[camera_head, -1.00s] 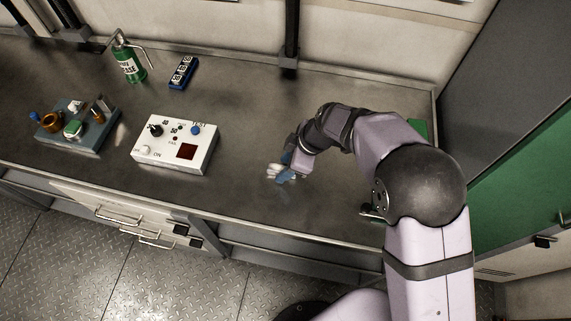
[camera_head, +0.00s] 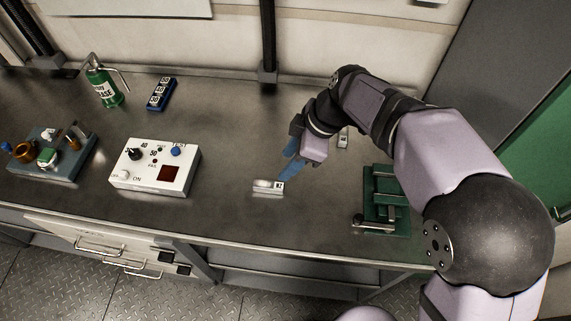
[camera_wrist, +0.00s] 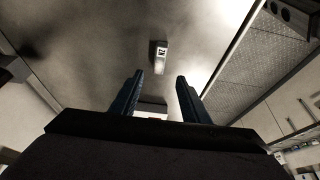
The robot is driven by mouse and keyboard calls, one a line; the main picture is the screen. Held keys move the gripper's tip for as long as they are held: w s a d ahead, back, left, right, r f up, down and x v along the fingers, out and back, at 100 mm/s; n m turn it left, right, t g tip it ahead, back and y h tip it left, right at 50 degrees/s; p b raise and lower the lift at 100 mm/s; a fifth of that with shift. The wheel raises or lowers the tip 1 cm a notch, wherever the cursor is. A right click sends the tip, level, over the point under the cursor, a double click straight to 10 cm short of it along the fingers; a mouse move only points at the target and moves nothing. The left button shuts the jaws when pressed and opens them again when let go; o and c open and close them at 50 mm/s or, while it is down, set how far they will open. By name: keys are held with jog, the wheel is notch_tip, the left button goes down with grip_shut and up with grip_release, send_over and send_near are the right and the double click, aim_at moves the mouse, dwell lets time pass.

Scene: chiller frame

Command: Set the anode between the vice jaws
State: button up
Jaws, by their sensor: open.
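A small pale metal piece with a white label (camera_head: 268,186), apparently the anode, lies on the bench; its label is too small to read surely. A labelled piece also shows in the wrist view (camera_wrist: 160,55), beyond the fingertips. My gripper (camera_head: 287,174) is just behind and right of the pale piece in the head view, with blue fingers pointing down toward it. In the wrist view its two fingers (camera_wrist: 158,84) are apart with nothing gripped. The green vice (camera_head: 402,222) stands on the bench to the right, partly behind my arm; its jaw gap is not clear.
Another small labelled piece (camera_head: 343,139) lies behind my arm. The bench between pale piece and vice is clear.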

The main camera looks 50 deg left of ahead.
jog(key=w+d+m+t, duration=0.1)
jog(key=w+d+m, duration=0.35)
jog(key=d, duration=0.35)
jog(key=w+d+f+m+t+h, duration=0.1)
jog(key=w+d+m, duration=0.35)
jog(key=d, duration=0.35)
jog(key=w+d+m+t, duration=0.1)
jog(key=w+d+m, duration=0.35)
jog(key=d, duration=0.45)
jog(key=s+d+f+m+h, duration=0.1)
jog(key=s+d+m, duration=0.2)
jog(key=d+m, duration=0.3)
jog(key=s+d+f+m+h, duration=0.1)
jog(key=d+m, duration=0.6)
jog(key=d, duration=1)
jog(key=shift+s+d+f, duration=0.15)
jog(key=shift+s+f, duration=0.65)
jog(key=shift+s, duration=0.25)
jog(key=shift+o, duration=0.2)
jog(key=shift+s+d+m, duration=0.1)
jog(key=shift+d+m, duration=0.05)
jog(key=shift+m, duration=0.1)
jog(key=o, duration=1.1)
jog(key=shift+f, duration=0.1)
jog(key=shift+c, duration=0.2)
jog(key=shift+o, duration=0.4)
